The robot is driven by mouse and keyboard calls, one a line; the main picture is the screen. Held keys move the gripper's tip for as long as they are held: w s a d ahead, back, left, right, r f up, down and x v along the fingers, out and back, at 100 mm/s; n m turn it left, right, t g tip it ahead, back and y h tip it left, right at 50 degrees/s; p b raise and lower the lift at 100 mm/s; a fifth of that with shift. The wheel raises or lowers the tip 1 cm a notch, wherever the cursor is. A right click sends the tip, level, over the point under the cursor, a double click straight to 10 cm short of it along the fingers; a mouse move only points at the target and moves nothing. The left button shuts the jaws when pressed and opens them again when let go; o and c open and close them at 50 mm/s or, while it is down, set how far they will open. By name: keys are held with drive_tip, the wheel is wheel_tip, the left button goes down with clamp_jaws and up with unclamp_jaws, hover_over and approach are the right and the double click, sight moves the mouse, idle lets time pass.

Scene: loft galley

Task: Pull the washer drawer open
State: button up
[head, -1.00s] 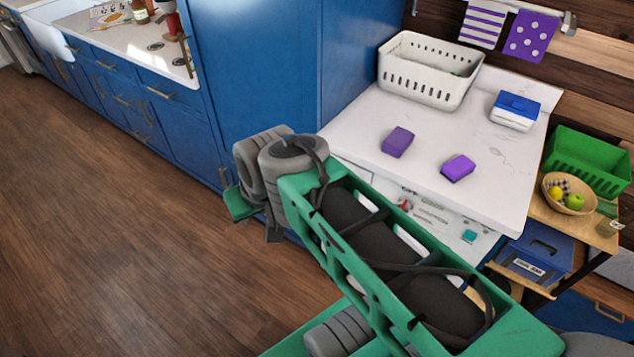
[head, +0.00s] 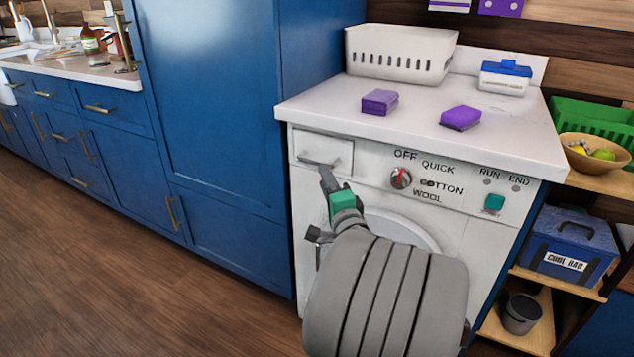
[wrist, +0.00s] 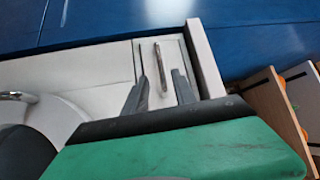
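The washer (head: 400,265) is a white front-loader under a pale counter. Its drawer (head: 340,150) is at the upper left of the front panel and looks flush with it. A thin grey handle (head: 316,162) lies across the drawer face. My gripper (head: 325,172) is at the handle, and its wrist hides part of the round door. In the wrist view, the two dark fingers of my gripper (wrist: 159,77) are apart, one on each side of the handle (wrist: 160,66) on the drawer front (wrist: 180,90). I cannot tell whether either finger touches it.
Two purple sponges (head: 380,102), a white basket (head: 400,55) and a blue-lidded box (head: 506,77) sit on the washer's counter (head: 440,138). A tall blue cabinet (head: 215,110) stands close on the left. Open shelves with a blue cool bag (head: 567,245) are at the right. Wood floor at lower left is clear.

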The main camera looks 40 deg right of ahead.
sight(317, 164)
drive_tip(key=x, duration=0.7)
drive_tip(key=shift+a, duration=0.1)
drive_tip(key=shift+r, duration=0.1)
clamp_jaws()
idle(1.0)
